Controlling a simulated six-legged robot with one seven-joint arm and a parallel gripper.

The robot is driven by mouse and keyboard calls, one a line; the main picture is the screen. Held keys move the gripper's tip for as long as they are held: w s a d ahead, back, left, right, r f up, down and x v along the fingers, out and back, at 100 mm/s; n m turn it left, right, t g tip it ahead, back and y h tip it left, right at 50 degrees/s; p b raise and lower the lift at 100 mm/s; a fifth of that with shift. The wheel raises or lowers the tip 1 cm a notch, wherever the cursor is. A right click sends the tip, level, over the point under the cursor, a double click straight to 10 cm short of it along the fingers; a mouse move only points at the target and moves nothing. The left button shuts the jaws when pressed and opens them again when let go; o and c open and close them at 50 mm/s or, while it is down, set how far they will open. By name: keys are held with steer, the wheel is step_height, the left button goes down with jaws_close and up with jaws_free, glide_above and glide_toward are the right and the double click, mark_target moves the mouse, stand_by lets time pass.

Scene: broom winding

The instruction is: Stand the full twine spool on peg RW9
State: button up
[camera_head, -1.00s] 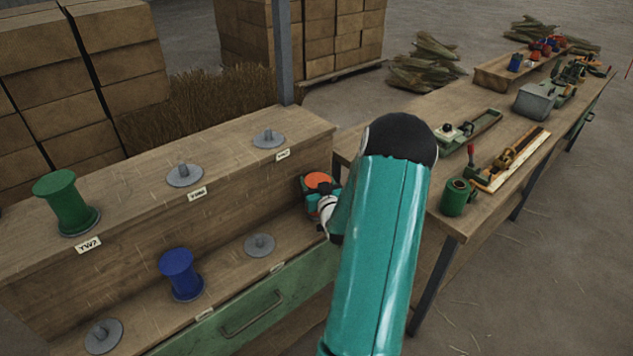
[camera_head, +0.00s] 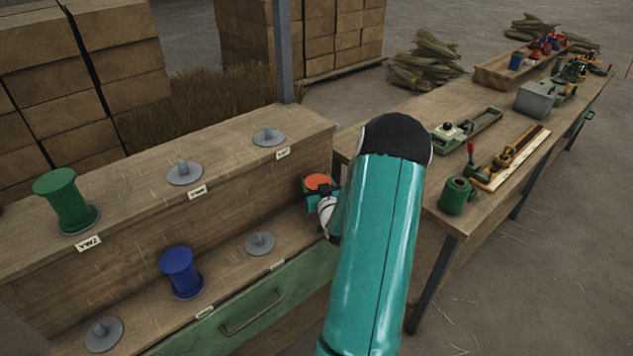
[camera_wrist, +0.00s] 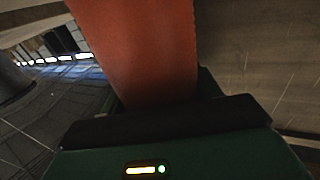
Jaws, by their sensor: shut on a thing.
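An orange-red spool (camera_head: 317,181) is held by my gripper (camera_head: 322,196) beside the right end of the stepped peg rack (camera_head: 235,135). In the wrist view the spool's orange-red side (camera_wrist: 140,50) rises from between the dark jaws (camera_wrist: 165,120). The gripper is shut on it; my arm hides part of the jaws and of the spool. Empty grey pegs stand on the upper step (camera_head: 184,174), at its right end (camera_head: 268,137), on the lower step (camera_head: 259,244) and at lower left (camera_head: 103,335). I cannot read RW9 on any label.
A green spool (camera_head: 66,202) stands on the upper step and a blue spool (camera_head: 181,273) on the lower step. A workbench (camera_head: 480,185) at right carries a green spool (camera_head: 457,195) and tools. A grey post (camera_head: 283,50) rises behind the rack.

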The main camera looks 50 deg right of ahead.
steer(key=o, duration=0.7)
steer(key=shift+s+a, duration=0.1)
steer(key=v, duration=1)
steer(key=shift+s+a, duration=0.15)
steer(key=shift+s, duration=0.2)
stand_by(0.6)
